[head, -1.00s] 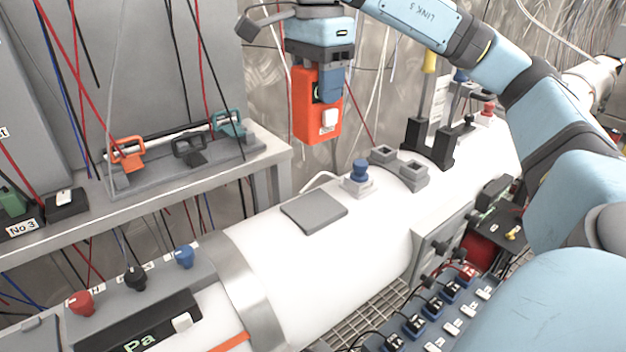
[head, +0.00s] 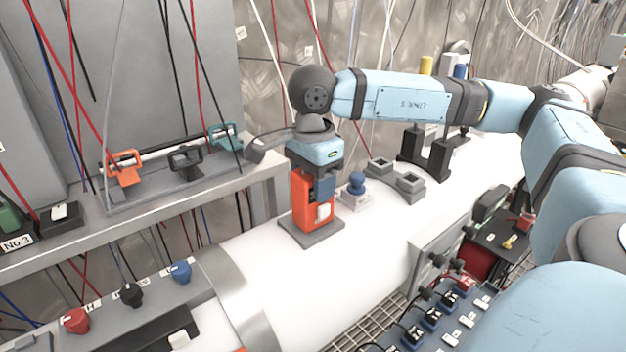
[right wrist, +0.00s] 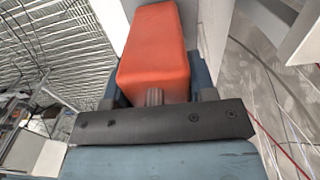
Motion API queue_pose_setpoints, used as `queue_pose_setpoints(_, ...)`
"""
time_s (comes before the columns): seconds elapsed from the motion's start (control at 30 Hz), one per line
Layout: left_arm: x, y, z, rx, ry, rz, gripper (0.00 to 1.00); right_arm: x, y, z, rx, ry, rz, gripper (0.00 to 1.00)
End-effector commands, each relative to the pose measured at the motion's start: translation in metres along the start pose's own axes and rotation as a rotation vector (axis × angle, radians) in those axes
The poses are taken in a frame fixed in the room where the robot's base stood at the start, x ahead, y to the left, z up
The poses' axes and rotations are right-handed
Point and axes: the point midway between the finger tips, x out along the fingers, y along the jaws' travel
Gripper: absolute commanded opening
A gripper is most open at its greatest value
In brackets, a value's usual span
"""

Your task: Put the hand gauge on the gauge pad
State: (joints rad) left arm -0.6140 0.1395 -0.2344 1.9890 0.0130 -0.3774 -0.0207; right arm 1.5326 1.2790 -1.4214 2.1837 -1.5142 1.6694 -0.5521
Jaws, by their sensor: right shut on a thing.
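The hand gauge (head: 301,203) is an orange upright block with a white button and a dark face. It stands upright at the grey gauge pad (head: 326,233) on top of the white tube, its lower end over the pad and seemingly touching it. My right gripper (head: 316,172) is above it, pointing down, shut on its upper part. In the right wrist view the orange gauge (right wrist: 155,55) sits between the fingers. My left gripper is not in view.
A blue knob (head: 356,184) on a pale base stands just right of the pad. Two grey square sockets (head: 410,184) and black uprights (head: 440,158) are farther right. A grey shelf (head: 200,195) with coloured clamps is at left. The tube (head: 300,285) is bare in front.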

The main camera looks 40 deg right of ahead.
Motion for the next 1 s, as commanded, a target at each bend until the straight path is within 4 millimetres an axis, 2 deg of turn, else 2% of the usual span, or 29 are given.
queue_pose_setpoints(0.3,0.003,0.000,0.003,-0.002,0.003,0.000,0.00,0.005,0.000,0.000,0.000,0.000,0.000,0.20)
queue_pose_setpoints(0.33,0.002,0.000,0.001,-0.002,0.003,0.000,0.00,0.004,0.000,0.000,0.000,0.000,0.000,0.56)
queue_pose_setpoints(0.4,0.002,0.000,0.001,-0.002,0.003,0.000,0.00,0.003,0.000,0.000,0.000,0.000,0.000,0.72)
queue_pose_setpoints(0.43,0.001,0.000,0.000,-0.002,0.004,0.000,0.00,0.003,0.000,0.000,0.000,0.000,0.000,0.76)
queue_pose_setpoints(0.67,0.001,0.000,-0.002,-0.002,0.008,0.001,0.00,0.002,0.000,0.000,0.000,0.000,0.000,0.76)
queue_pose_setpoints(0.83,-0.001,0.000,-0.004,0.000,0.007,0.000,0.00,-0.005,-0.001,0.000,0.000,-0.001,-0.003,0.76)
queue_pose_setpoints(1.0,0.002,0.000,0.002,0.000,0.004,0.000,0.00,-0.036,-0.001,0.001,-0.001,-0.002,-0.004,0.76)
